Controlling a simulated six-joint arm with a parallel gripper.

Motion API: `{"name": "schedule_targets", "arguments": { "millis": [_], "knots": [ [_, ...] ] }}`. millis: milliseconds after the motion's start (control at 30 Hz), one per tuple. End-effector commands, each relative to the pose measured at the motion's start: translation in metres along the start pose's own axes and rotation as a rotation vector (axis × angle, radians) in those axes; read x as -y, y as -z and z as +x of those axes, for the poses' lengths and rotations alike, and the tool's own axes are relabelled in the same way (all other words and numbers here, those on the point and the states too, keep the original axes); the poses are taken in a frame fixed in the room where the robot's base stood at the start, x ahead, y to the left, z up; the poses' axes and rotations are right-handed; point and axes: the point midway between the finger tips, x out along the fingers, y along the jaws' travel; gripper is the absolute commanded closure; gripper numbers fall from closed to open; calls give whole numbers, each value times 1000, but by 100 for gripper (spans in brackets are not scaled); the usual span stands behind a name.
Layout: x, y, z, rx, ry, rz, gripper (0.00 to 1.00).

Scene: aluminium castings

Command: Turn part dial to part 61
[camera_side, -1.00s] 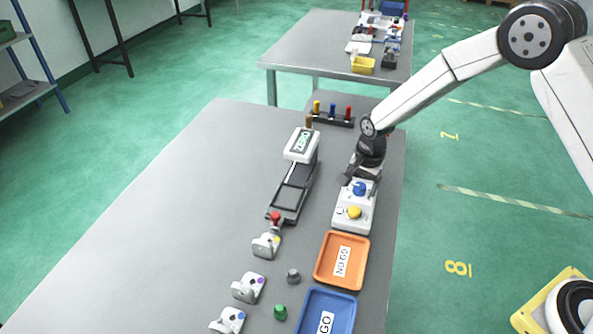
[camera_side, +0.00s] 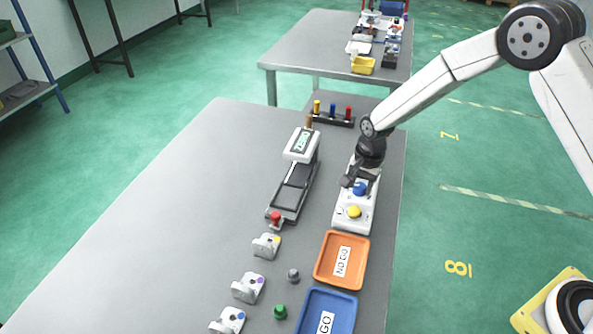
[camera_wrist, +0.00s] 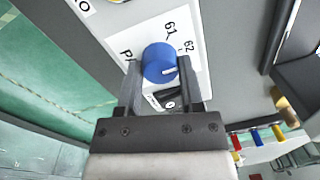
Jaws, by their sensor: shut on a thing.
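The part dial is a round blue knob (camera_wrist: 158,60) on a white control box (camera_side: 343,223). In the side view the dial (camera_side: 360,188) sits near the box's far end. My gripper (camera_wrist: 159,68) is shut on the dial, one finger on each side. The printed labels 61 (camera_wrist: 169,30) and 62 (camera_wrist: 188,47) show beside the knob. A short white mark lies on the knob's lower right; I cannot tell exactly which number it points to. In the side view my gripper partly hides the dial.
A yellow button (camera_side: 354,212) sits on the near end of the box. An orange NO GO tray (camera_side: 321,276) and a blue GO tray (camera_side: 303,318) stand in front. A measuring device (camera_side: 302,145) is to the left, with several white castings (camera_side: 248,288) nearby.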

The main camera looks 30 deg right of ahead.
Motion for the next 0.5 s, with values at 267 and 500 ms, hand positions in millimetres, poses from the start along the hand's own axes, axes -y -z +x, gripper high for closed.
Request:
{"name": "schedule_targets", "arguments": {
  "millis": [267, 500],
  "knots": [
    [0, 1, -1, 9, -1, -147, 100],
    [1, 1, -1, 21, 0, -348, 100]
  ]
}}
